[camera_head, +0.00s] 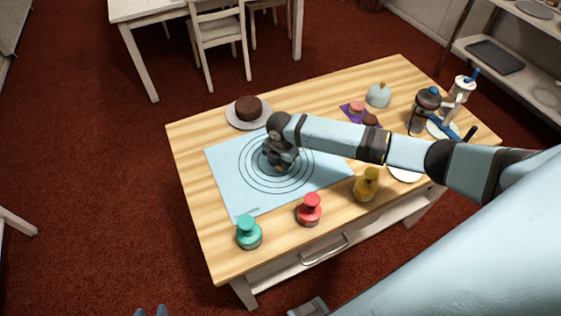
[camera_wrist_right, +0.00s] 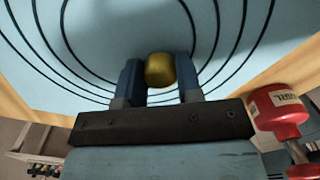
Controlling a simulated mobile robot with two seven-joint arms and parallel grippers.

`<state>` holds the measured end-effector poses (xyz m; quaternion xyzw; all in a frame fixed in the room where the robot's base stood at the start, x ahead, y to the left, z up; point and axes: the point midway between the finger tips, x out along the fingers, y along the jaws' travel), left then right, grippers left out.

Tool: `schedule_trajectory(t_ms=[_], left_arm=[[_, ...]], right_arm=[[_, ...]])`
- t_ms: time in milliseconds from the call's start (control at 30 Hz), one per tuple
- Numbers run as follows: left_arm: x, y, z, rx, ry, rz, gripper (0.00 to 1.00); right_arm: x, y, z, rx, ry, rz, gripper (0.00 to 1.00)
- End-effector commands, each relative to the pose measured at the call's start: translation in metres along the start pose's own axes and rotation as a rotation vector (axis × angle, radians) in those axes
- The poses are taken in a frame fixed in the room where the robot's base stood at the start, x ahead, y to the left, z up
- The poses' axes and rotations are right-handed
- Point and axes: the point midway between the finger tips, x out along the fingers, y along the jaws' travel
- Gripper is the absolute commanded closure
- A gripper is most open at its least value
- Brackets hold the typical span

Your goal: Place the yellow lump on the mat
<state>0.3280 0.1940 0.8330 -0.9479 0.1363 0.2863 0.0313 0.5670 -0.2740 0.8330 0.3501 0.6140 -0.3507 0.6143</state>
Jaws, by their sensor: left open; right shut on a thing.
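The light blue mat (camera_head: 226,180) with black rings lies flat on the wooden table. My right gripper (camera_head: 279,168) is over its rings, pointing down, and is shut on the yellow lump (camera_wrist_right: 160,69). In the right wrist view the lump sits between the two blue fingers, with the mat (camera_wrist_right: 130,35) behind it. I cannot tell whether the lump touches the mat. In the head view the wrist mostly hides the lump. The fingertips of my left gripper (camera_head: 151,312) show at the bottom edge, open and away from the table.
A brown cake (camera_head: 248,108) on a plate stands behind the mat. A purple napkin (camera_head: 350,117) with small cakes and a grey dome (camera_head: 378,95) are at the back right.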

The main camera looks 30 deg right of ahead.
Motion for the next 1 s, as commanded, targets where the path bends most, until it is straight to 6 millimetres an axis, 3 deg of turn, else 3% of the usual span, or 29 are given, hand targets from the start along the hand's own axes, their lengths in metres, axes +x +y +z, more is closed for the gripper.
schedule_trajectory(t_ms=[300, 333, 433, 767, 1000], left_arm=[[0.0, 0.0, 0.0, 0.0, 0.001, 0.001, 0.57], [0.0, 0.0, 0.0, 0.0, 0.001, 0.001, 0.57], [0.0, 0.0, 0.0, 0.0, 0.001, 0.001, 0.57], [-0.001, 0.0, -0.002, 0.0, 0.003, 0.001, 0.57], [0.0, 0.0, -0.001, 0.0, 0.003, 0.001, 0.57]], right_arm=[[0.003, 0.0, 0.0, 0.0, 0.0, 0.001, 0.9], [0.002, 0.0, 0.0, 0.0, 0.0, 0.001, 0.63], [0.002, 0.0, 0.0, 0.0, 0.0, 0.001, 0.42], [-0.002, 0.0, 0.001, 0.001, -0.001, 0.002, 0.42], [-0.041, 0.001, 0.001, -0.001, -0.001, 0.005, 0.42]])
